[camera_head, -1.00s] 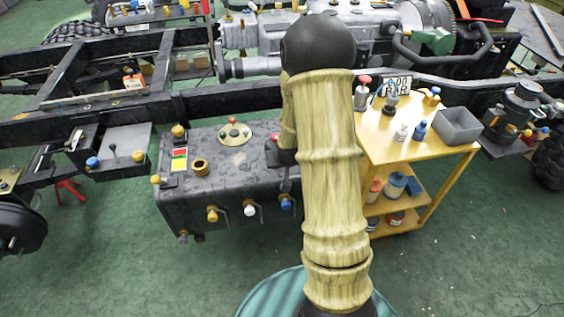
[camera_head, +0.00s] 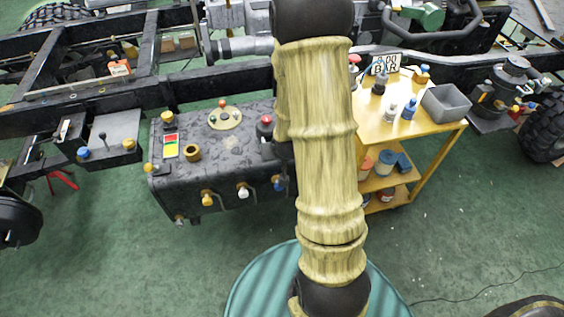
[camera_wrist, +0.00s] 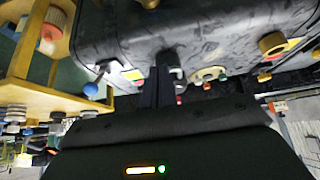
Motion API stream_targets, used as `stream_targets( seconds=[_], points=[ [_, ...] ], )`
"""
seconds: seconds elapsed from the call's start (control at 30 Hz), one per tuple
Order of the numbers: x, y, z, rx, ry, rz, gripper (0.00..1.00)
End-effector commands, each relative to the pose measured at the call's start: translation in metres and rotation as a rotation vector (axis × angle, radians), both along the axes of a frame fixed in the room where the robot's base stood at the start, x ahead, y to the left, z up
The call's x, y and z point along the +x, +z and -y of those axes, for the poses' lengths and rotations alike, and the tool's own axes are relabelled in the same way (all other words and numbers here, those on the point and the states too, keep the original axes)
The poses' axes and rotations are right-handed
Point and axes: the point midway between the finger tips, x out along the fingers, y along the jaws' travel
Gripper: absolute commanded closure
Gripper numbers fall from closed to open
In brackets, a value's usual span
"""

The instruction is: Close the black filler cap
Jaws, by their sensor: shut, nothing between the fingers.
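The black tank (camera_head: 225,180) has a brass ring-shaped fitting (camera_head: 192,152) on its top, left of my arm. The ring also shows in the wrist view (camera_wrist: 272,44). I cannot clearly pick out a black filler cap in either view. My gripper (camera_wrist: 168,62) is shut and empty, its dark fingers pointing towards the tank in the wrist view. Whether they touch the tank I cannot tell. In the head view my arm hides most of the gripper and the tank's right end.
A red-topped knob (camera_head: 266,120) and a round plate with coloured knobs (camera_head: 225,118) are on the tank. Blue, white and yellow valves line its front. A yellow cart (camera_head: 440,137) with bottles and a grey bin (camera_head: 446,103) stands to the right. Green floor is open in front.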

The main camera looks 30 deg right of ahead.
Motion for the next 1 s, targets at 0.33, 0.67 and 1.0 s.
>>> stream_targets(
  seconds=[0.33,0.67,1.0],
  points=[
    [-0.013,-0.007,-0.005,0.008,0.002,0.009,1.00],
    [-0.020,-0.007,-0.007,0.009,0.003,0.009,1.00],
    [-0.031,-0.008,-0.006,0.003,-0.004,0.007,1.00]
  ],
)
